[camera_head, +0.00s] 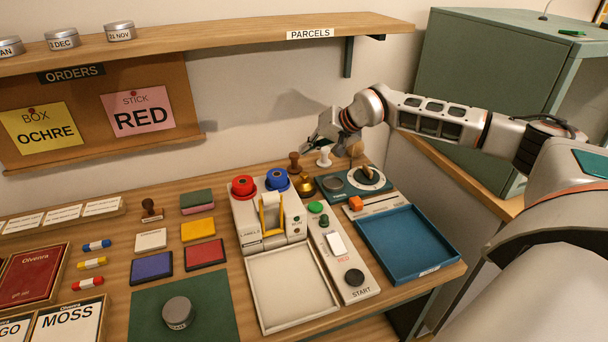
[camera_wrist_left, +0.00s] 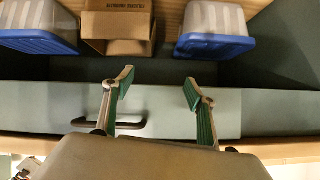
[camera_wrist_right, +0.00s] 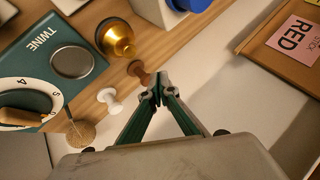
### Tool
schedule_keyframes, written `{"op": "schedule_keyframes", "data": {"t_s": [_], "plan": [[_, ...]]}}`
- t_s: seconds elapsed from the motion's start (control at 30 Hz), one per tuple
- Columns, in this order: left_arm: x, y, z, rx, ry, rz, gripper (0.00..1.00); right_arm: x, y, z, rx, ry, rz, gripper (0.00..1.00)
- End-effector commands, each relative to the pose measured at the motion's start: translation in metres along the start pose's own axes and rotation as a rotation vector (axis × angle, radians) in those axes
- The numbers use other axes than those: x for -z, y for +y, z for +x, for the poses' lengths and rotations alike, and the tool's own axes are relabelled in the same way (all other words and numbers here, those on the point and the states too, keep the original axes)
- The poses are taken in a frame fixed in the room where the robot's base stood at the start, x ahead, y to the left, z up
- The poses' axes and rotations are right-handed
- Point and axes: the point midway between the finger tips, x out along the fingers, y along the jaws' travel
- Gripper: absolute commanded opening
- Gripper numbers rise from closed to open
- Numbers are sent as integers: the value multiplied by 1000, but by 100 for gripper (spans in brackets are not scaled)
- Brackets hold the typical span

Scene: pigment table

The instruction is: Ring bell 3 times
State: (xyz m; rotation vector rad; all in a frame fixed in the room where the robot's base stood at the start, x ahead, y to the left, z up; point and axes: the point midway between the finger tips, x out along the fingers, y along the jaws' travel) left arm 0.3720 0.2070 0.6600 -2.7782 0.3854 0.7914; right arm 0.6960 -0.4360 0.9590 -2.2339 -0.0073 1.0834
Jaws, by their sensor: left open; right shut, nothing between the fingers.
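A brass bell (camera_head: 306,184) stands at the back of the table, right of the blue spool. It also shows at the top of the right wrist view (camera_wrist_right: 115,40). My right gripper (camera_head: 308,148) is above the back edge of the table, behind the bell and apart from it. In the right wrist view its fingertips (camera_wrist_right: 157,92) are closed together with nothing between them. My left gripper (camera_wrist_left: 158,84) is open and empty in the left wrist view, in front of a grey-green drawer front. It is outside the head view.
A brown-handled stamp (camera_head: 294,162) and a white-handled stamp (camera_head: 324,157) stand beside the bell, close to my right gripper. The twine unit (camera_head: 334,185) is to their right. Red (camera_head: 243,186) and blue (camera_head: 277,179) spools are left. A shelf (camera_head: 220,42) overhangs the table.

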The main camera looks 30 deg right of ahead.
Motion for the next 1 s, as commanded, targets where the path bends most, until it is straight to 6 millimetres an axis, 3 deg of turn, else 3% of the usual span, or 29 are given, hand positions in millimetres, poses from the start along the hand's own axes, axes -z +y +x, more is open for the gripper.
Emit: {"op": "schedule_keyframes", "data": {"t_s": [0.17, 0.53, 1.0], "plan": [[-10, 2, 4, -1, -4, 1, 57, 7, 3, 2, -11, -24, 333, 0], [-31, 4, 14, 0, -18, 5, 57, 19, 1, -4, -62, -118, 1237, 0], [-56, 7, 25, -1, -36, 10, 57, 18, -12, -16, -254, -286, 2308, 0]]}}
